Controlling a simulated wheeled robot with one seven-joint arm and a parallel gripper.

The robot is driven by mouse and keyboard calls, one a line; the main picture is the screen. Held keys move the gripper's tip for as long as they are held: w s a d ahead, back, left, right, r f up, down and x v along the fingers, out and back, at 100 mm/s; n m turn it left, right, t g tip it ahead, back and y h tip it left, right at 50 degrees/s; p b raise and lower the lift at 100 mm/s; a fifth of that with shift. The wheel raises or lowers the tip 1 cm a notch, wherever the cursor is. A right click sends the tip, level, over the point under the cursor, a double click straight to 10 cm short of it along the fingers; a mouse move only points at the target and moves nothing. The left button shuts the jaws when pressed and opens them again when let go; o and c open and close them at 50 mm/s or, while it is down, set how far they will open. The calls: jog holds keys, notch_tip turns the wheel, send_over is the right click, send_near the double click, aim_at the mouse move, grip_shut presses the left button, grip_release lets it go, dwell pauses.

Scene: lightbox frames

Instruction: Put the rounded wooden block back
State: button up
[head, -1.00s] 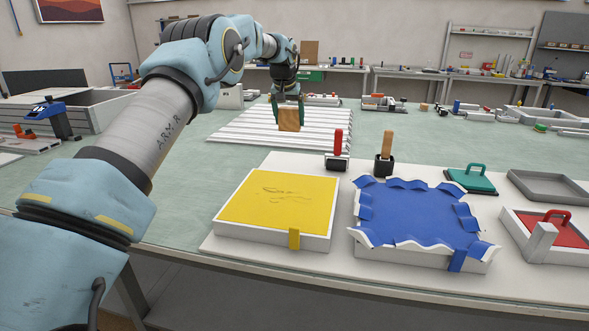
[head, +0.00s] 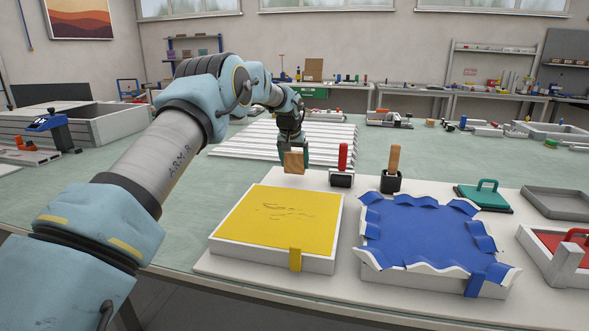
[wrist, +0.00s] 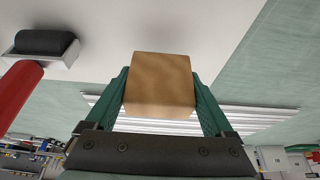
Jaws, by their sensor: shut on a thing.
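The wooden block (head: 294,161) is a light brown piece held between the green fingers of my gripper (head: 293,150). In the wrist view the block (wrist: 159,84) sits between both fingers of my gripper (wrist: 160,100), and its face there looks squarish. In the head view it is near the back left edge of the white board (head: 320,180), behind the yellow-topped frame (head: 277,218). Whether it touches the board is hard to tell; it appears to be above it.
A blue sheet (head: 425,235) with curled edges covers a frame in front. White slats (head: 250,140) lie behind. A green-handled plate (head: 484,195) is at right.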

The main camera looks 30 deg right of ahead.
aim_at(294, 169)
jog(key=shift+f+p, duration=0.3)
jog(key=shift+f, duration=1.15)
jog(key=shift+f, duration=0.1)
jog(key=o, duration=0.9)
jog(key=b+v, duration=0.3)
jog(key=v, duration=0.9)
